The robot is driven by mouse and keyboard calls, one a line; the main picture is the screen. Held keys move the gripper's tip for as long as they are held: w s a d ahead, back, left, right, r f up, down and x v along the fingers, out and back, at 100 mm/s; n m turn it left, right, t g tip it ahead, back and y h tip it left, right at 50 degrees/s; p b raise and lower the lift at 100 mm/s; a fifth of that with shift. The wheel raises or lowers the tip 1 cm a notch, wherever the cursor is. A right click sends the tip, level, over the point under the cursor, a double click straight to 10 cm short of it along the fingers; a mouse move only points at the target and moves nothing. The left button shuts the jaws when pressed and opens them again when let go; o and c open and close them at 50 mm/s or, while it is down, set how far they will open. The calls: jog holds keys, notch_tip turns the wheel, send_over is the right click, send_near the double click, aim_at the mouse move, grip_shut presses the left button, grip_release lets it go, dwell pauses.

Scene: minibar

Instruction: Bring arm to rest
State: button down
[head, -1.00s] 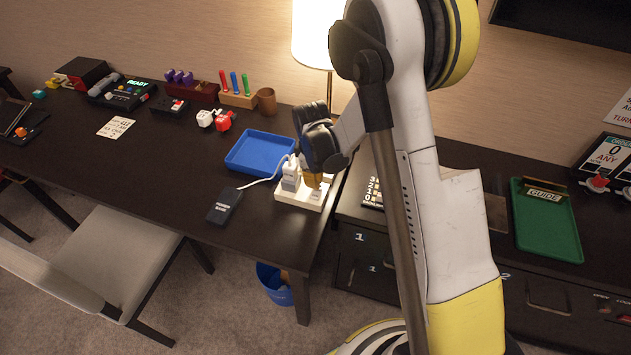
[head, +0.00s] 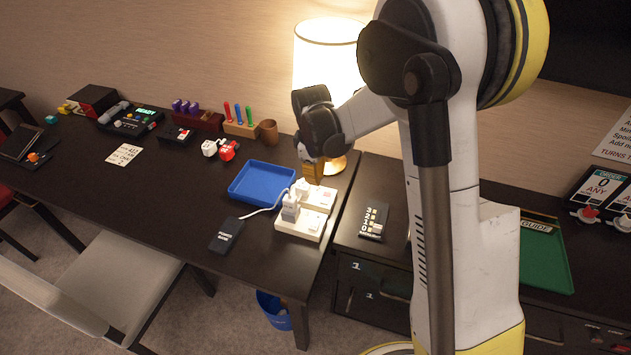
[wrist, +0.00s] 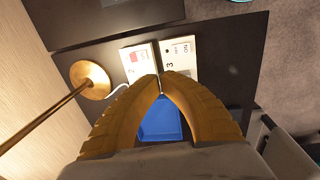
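My gripper (head: 311,172) hangs over the back part of the dark desk, above and behind the two white socket blocks (head: 297,228). In the wrist view its two yellow fingers (wrist: 160,75) curve together with their tips touching or nearly so. Nothing is held between them; the blue tray (wrist: 160,122) shows through the gap behind the tips. My arm is bent, with the forearm reaching left from the tall white upper link. The wrist view shows the socket blocks beyond the fingertips, marked 2 and 3 (wrist: 181,60).
A lit lamp (head: 328,60) stands close behind my gripper. The blue tray (head: 262,183) lies to its left. A green tray (head: 545,262) lies on the right cabinet. A chair (head: 120,275) stands in front.

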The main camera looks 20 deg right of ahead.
dwell(0.4)
jog(key=s+r+m+t, duration=0.15)
jog(key=s+r, duration=0.25)
jog(key=r, duration=0.4)
jog(key=s+r+m+t+b, duration=0.1)
jog(key=s+r+m+t, duration=0.1)
jog(key=s, duration=0.7)
jog(key=s+r+m+t+b, duration=0.2)
jog(key=s+r+m, duration=0.2)
jog(key=s+m, duration=0.3)
jog(key=s, duration=0.3)
jog(key=shift+d+r+t+y, duration=0.15)
jog(key=shift+t+y, duration=0.2)
jog(key=shift+y, duration=0.05)
